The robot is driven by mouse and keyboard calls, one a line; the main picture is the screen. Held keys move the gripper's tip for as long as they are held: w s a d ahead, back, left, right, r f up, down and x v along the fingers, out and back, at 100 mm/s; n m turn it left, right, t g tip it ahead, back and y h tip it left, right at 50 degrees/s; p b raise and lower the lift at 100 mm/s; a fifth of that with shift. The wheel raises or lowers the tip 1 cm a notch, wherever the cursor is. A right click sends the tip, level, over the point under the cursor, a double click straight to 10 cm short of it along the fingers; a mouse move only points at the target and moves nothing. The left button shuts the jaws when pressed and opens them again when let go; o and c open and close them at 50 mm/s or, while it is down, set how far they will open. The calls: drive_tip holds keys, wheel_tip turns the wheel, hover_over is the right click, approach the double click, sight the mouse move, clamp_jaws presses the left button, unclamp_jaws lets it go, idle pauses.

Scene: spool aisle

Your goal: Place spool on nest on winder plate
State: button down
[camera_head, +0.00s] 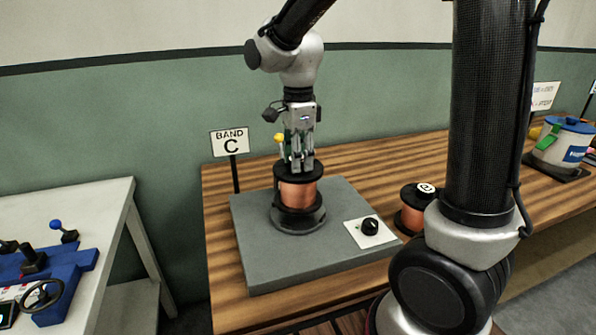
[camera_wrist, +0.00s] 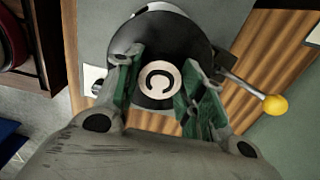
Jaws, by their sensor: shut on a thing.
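A copper-wound spool (camera_head: 298,194) with black flanges stands upright at the dark round nest (camera_head: 298,222) on the grey winder plate (camera_head: 262,262). Its lower end meets the nest in the head view, but I cannot tell whether it is fully seated. My gripper (camera_head: 300,166) points straight down at the spool's top and is shut on it. In the wrist view the spool's black top (camera_wrist: 158,102) carries a pale disc marked C, and my gripper (camera_wrist: 160,70) has one green-padded finger on each side of it. The fingers' contact is partly hidden.
A yellow-knobbed lever (camera_wrist: 274,105) sticks out beside the spool. A black knob (camera_head: 370,226) is on the plate's right. A "BAND C" sign (camera_head: 230,144) stands behind left. Another copper spool (camera_head: 412,212) stands right of the plate. A blue-lidded pot (camera_head: 562,142) stands far right.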

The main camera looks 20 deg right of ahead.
drive_tip(key=shift+f, duration=1.8)
drive_tip(key=c, duration=0.9)
unclamp_jaws()
wheel_tip(320, 180, up, 12)
drive_tip(key=shift+s+r, duration=0.1)
drive_tip(key=shift+r, duration=0.05)
drive_tip(key=s+d+n+t, duration=0.1)
drive_tip(key=s+d+n, duration=0.4)
drive_tip(key=s+n, duration=0.1)
drive_tip(key=s+d+n+t, duration=0.2)
drive_tip(key=s+d+n, duration=0.3)
drive_tip(key=s+n, duration=0.1)
drive_tip(key=s+d+n+t, duration=0.1)
drive_tip(key=s+d+n, duration=0.4)
drive_tip(key=s+n, duration=0.1)
drive_tip(key=shift+s+f, duration=0.3)
drive_tip(key=shift+s, duration=0.2)
